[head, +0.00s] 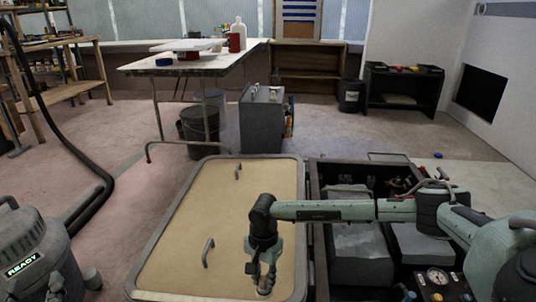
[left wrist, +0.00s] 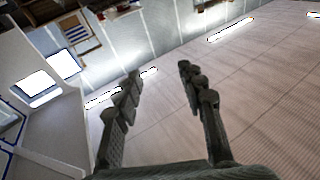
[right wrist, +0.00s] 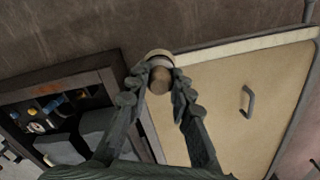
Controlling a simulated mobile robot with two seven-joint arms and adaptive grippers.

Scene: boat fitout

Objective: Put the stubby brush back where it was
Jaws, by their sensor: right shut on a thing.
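My right gripper (head: 262,280) comes in from the right and points down over the near right part of the cream panel (head: 205,225). In the right wrist view its fingers (right wrist: 159,88) are shut on the stubby brush (right wrist: 160,77), which shows a brown wooden handle and a pale round end. In the head view only a small pale bit of the brush (head: 265,291) shows below the fingers. I cannot tell whether it touches the panel. My left gripper (left wrist: 158,95) is open and empty in the left wrist view, and out of the head view.
An open dark-framed bay (head: 317,235) with grey boxes lies right of the panel. The panel has raised handles (head: 208,252). A grey vacuum (head: 35,255) stands at left. Behind are a worktable (head: 190,65), a grey cabinet (head: 262,120) and a black bucket (head: 198,130).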

